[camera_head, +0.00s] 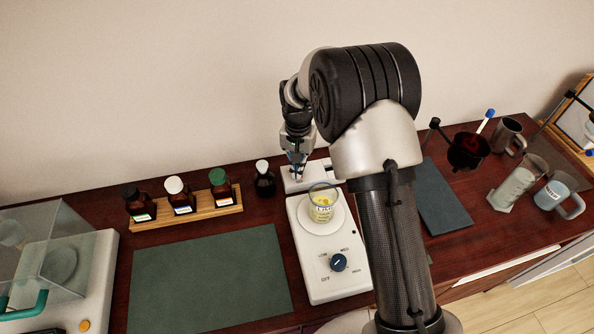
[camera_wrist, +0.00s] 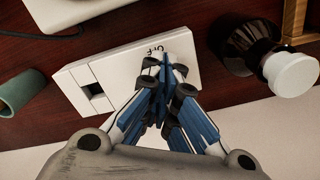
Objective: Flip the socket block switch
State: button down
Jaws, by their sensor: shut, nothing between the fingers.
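The white socket block (camera_head: 306,176) lies on the dark wood table behind the hot plate, partly hidden by my arm in the head view. In the wrist view the socket block (camera_wrist: 123,68) shows a dark square recess at its left end and black lettering, seemingly "OFF", near its right end. My gripper (camera_head: 297,172) is over the block's left part in the head view. In the wrist view my gripper (camera_wrist: 165,75) has its blue and black fingers together at the lettered end. The fingers cover the switch area, so its position and any contact are hidden.
A dark bottle with a white cap (camera_head: 264,178) stands close left of the block. The white hot plate (camera_head: 330,262) with a beaker (camera_head: 322,203) is in front. A wooden rack (camera_head: 187,208) of bottles and a green mat (camera_head: 210,281) lie left. Mugs and beakers stand right.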

jog(key=shift+r+p, duration=2)
jog(key=shift+r, duration=1.15)
jog(key=s+d+r+n+t+b, duration=0.1)
jog(key=s+d+r, duration=0.3)
jog(key=s+r, duration=0.4)
jog(key=s+d+r+n+t+b, duration=0.1)
jog(key=s+d+r+b, duration=0.15)
jog(key=s+r, duration=0.55)
jog(key=s+d+t, duration=0.1)
jog(key=s+d, duration=0.1)
jog(key=s, duration=0.6)
jog(key=s+d+r+n+t+b, duration=0.1)
jog(key=s+d, duration=0.2)
jog(key=s, duration=0.6)
jog(key=shift+r+n+t, duration=0.3)
